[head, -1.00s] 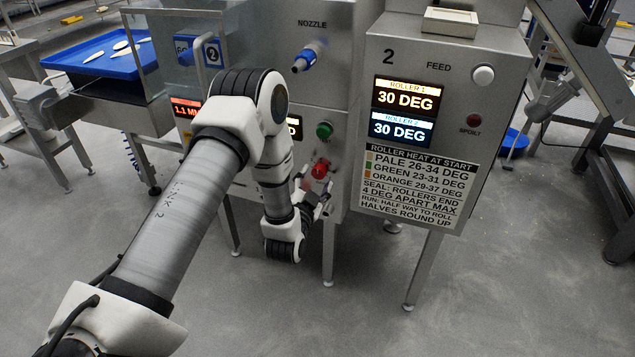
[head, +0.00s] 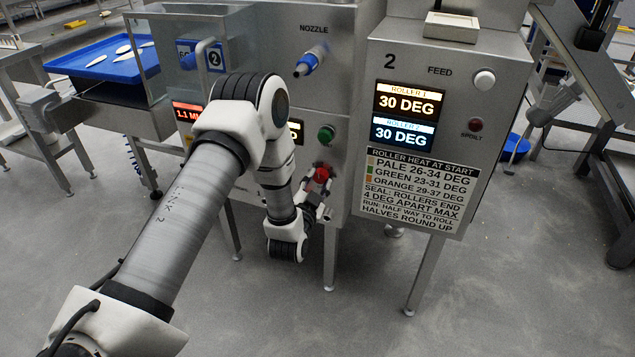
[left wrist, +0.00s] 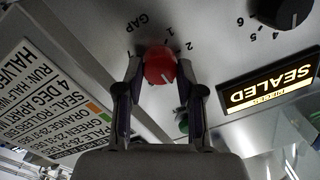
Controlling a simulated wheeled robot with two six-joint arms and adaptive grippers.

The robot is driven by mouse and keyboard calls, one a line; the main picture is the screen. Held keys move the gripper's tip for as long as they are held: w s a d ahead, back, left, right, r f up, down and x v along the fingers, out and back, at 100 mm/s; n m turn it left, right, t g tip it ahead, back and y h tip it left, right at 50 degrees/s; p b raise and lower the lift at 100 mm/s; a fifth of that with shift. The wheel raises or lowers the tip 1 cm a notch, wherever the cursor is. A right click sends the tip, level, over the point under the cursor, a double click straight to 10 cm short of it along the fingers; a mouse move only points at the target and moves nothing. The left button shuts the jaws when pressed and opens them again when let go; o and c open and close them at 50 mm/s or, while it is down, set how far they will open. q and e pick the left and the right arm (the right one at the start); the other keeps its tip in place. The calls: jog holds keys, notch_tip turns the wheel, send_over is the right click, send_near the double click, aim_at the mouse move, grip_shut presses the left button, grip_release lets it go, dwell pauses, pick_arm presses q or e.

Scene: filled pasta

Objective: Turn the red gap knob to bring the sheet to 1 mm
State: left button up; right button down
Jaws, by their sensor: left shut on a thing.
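The red gap knob (head: 321,174) is on the front panel of the grey machine, below a green button. In the left wrist view the red knob (left wrist: 160,66) sits beside the word GAP and printed numbers, with a white pointer line on its face. My left gripper (head: 319,184) is shut on the knob, with one finger on each side of it in the left wrist view (left wrist: 159,80). An orange-red display (head: 186,112) reads 1.1 M, its right end hidden behind my arm. My right gripper is not in view.
The feed box (head: 455,70) stands right of the knob, showing 30 DEG twice above a heat placard (head: 420,190). A black knob (left wrist: 290,12) and a lit SEALED display (left wrist: 268,92) are near the red knob. A blue tray (head: 75,66) stands far left.

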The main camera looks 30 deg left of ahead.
pick_arm(q)
jog(key=n, duration=0.3)
jog(key=shift+n+p, duration=0.3)
jog(key=shift+n, duration=2.1)
jog(key=o, duration=1.2)
jog(key=shift+c, duration=0.2)
jog(key=v, duration=1.2)
jog(key=shift+r, duration=0.3)
jog(key=shift+a+f, duration=0.1)
jog(key=shift+a, duration=0.05)
